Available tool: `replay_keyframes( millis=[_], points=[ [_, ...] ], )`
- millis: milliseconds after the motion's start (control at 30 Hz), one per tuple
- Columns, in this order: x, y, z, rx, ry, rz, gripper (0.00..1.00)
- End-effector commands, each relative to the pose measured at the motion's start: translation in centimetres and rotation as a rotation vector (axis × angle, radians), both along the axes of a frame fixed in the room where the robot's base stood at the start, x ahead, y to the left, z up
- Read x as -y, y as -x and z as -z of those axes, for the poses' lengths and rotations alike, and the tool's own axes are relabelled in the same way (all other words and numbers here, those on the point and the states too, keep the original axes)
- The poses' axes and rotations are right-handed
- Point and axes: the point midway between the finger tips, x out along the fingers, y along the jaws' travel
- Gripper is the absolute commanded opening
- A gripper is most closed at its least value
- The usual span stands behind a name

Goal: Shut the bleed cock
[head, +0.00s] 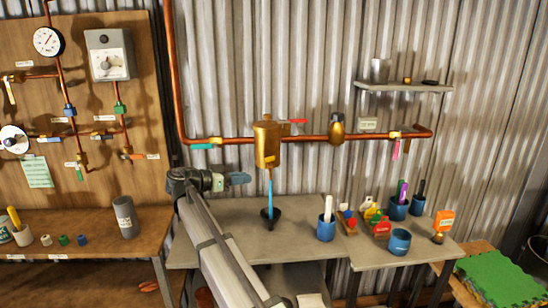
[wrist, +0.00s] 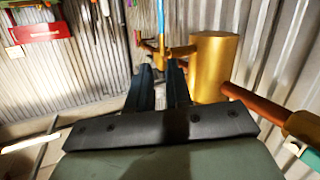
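A brass pot (head: 267,145) sits in the copper pipe run on the corrugated wall. It also shows in the wrist view (wrist: 213,68). A blue stream (head: 270,188) runs down below the pot to a dark funnel (head: 270,214) on the bench. In the wrist view a small brass fitting (wrist: 161,48), apparently the bleed cock, lies beside the pot just beyond my fingertips, with the blue stream (wrist: 160,18) at it. My gripper (wrist: 161,66) is open, with a gap between its dark fingers. Contact with the cock cannot be told. In the head view my gripper (head: 241,178) is left of the stream.
A teal-handled valve (head: 204,145) is left of the pot and a red lever (head: 293,121) is at its upper right. Blue cups (head: 326,229) and several small items stand on the bench to the right. A pipe board (head: 90,110) is at the left.

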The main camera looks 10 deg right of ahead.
Motion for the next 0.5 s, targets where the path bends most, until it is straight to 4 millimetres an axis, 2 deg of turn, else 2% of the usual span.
replay_keyframes(
  millis=[100,200,367,500],
  points=[
    [0.1,-0.6,-2.3,0.095,0.086,-0.03,0.19],
    [-0.2,-1.2,-3.6,0.157,0.126,-0.057,0.19],
    [-0.1,-1.8,-3.8,0.201,0.111,-0.079,0.19],
    [1.0,-2.4,-3.8,0.203,0.109,-0.077,0.19]
  ],
)
